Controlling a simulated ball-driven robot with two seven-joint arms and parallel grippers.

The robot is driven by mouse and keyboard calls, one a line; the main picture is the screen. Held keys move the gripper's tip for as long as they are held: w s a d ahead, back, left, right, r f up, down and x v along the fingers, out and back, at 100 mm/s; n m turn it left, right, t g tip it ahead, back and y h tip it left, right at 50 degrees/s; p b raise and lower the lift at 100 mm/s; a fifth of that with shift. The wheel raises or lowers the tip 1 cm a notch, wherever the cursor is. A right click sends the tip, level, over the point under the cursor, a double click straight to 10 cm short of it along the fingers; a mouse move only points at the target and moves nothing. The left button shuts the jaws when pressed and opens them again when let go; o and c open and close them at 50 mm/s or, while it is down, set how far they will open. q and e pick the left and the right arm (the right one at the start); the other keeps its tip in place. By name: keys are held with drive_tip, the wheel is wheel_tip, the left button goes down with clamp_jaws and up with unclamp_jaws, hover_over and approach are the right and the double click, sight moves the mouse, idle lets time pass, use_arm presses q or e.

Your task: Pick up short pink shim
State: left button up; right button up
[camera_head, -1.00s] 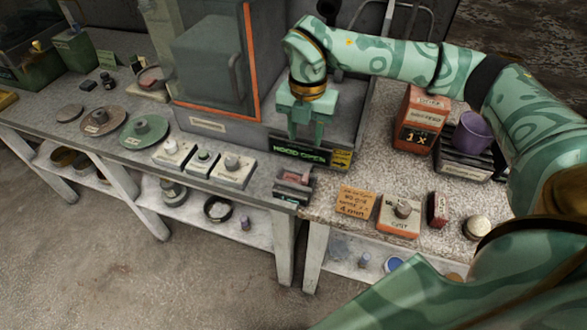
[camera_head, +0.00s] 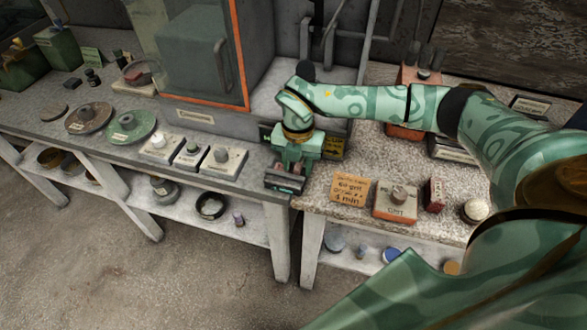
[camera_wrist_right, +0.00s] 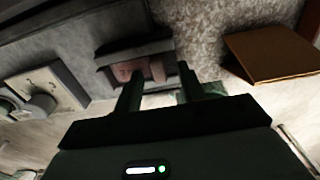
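A small pink piece (camera_wrist_right: 125,71) lies in a dark holder (camera_wrist_right: 135,50) in the right wrist view. Part of the pink shows between my fingers and part to their left. In the head view the dark holder (camera_head: 284,185) sits at the bench's front edge, mostly under my right gripper (camera_head: 290,171). In the wrist view my right gripper (camera_wrist_right: 160,75) has its two fingers apart, pointing at the holder. Whether the fingers touch the pink piece is unclear. My left gripper is not in view.
A tan sign card (camera_head: 350,188) stands right of the holder, with an orange-sided block (camera_head: 395,205) beyond it. White blocks with knobs (camera_head: 222,161) stand to its left. The hood cabinet (camera_head: 195,60) rises behind. Open floor lies in front.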

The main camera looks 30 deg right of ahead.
drive_tip(key=shift+r, duration=0.1)
clamp_jaws()
